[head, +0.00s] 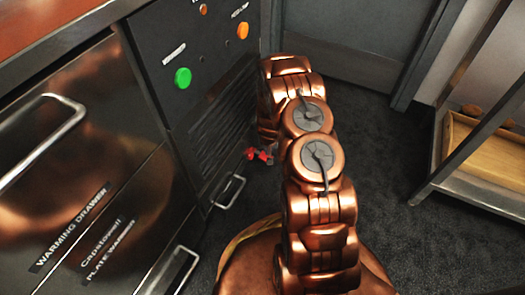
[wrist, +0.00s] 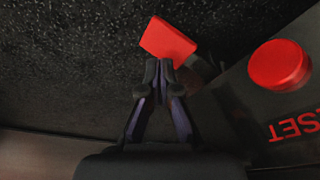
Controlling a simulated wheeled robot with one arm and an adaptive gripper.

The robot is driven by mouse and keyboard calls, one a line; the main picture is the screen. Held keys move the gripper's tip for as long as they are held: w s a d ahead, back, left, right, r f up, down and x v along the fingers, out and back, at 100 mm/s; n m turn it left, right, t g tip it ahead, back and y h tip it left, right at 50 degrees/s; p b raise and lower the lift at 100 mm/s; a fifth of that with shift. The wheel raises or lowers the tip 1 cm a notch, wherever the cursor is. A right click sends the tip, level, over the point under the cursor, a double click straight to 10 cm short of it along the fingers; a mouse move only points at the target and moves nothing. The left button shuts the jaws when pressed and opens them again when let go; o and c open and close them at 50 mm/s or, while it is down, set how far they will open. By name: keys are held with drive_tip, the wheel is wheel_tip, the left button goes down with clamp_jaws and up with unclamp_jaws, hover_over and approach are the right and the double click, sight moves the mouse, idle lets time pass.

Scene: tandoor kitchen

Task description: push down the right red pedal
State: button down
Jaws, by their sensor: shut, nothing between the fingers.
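A flat red pedal (wrist: 168,40) shows in the wrist view, just beyond my fingertips, above dark speckled carpet. My gripper (wrist: 159,76) is shut and empty, its tips at or very near the pedal's near edge; I cannot tell whether they touch. In the head view small red parts (head: 264,155) show low by the cabinet front, left of my copper arm. My arm hides much of that spot, and my gripper is not clearly seen there. I cannot tell from these views whether this pedal is the right one.
A round red button (wrist: 280,65) on a dark panel with a partly seen label is right of the pedal in the wrist view. The cabinet has a green button (head: 182,78) and a low handle (head: 230,191). A shelf rack (head: 480,150) stands right; carpet between is clear.

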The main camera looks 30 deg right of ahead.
drive_tip(key=p+v, duration=0.1)
drive_tip(key=v, duration=0.2)
drive_tip(key=w+p+v, duration=0.1)
drive_tip(key=shift+s+d+r+p, duration=0.1)
drive_tip(key=shift+d+r+p, duration=0.2)
drive_tip(key=shift+r, duration=0.1)
idle(0.5)
